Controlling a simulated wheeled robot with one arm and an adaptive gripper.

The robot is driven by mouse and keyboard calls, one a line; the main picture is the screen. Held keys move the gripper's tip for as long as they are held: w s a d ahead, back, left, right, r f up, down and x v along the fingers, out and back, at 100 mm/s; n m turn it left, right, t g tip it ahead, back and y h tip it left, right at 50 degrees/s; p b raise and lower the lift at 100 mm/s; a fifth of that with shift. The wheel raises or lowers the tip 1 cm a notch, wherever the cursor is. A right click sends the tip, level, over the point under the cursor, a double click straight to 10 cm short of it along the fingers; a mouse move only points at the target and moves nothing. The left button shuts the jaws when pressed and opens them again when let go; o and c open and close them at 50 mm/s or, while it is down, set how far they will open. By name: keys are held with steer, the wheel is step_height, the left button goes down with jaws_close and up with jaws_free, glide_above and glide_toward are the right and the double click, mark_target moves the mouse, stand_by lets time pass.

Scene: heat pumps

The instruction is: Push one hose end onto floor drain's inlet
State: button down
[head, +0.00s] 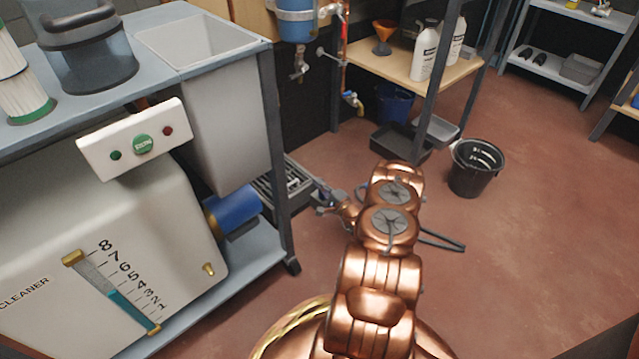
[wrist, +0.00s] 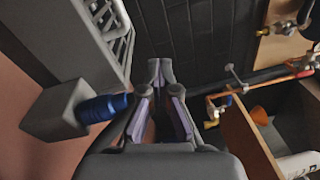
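My gripper (head: 326,196) is low over the floor beside the cart in the head view. In the wrist view, my gripper (wrist: 160,75) shows purple inner pads with a gap between them and nothing clearly held. A grey floor grate (head: 283,183), which looks like the floor drain, lies just left of my gripper. In the wrist view, a blue stub (wrist: 103,107) sticks out of a grey block (wrist: 55,110) left of the fingers; I cannot tell if it is the inlet. Dark tube-like pieces (head: 441,239) show right of my arm, perhaps the hose; its ends are not clear.
The cart (head: 283,140) with a white cleaner tank (head: 100,270) stands at left. A black bucket (head: 476,170) and a grey tray (head: 400,144) are behind at right. Brass valves (head: 352,99) hang on the wall pipes.

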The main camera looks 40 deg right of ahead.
steer(key=shift+t, duration=0.3)
stand_by(0.4)
steer(key=shift+s+r+p, duration=0.15)
steer(key=shift+r+p, duration=0.55)
steer(key=shift+r, duration=0.4)
steer(key=shift+s+r+p, duration=0.1)
steer(key=shift+r+p, duration=0.55)
steer(key=shift+r, duration=0.45)
steer(key=shift+f+b, duration=0.15)
steer(key=shift+b, duration=0.35)
steer(key=shift+t, duration=0.3)
steer(key=shift+s+r+p, duration=0.15)
steer(key=shift+r+p, duration=0.5)
steer(key=shift+r, duration=0.55)
steer(key=shift+s+r+p, duration=0.1)
steer(key=shift+r+p, duration=0.5)
steer(key=shift+r, duration=0.55)
steer(key=shift+a+f+b, duration=0.1)
steer(key=shift+f+b, duration=0.05)
steer(key=shift+b, duration=0.3)
steer(key=shift+m+t+b, duration=0.3)
steer(key=shift+b, duration=0.05)
steer(key=shift+r+p, duration=0.4)
steer(key=shift+r, duration=0.4)
stand_by(0.4)
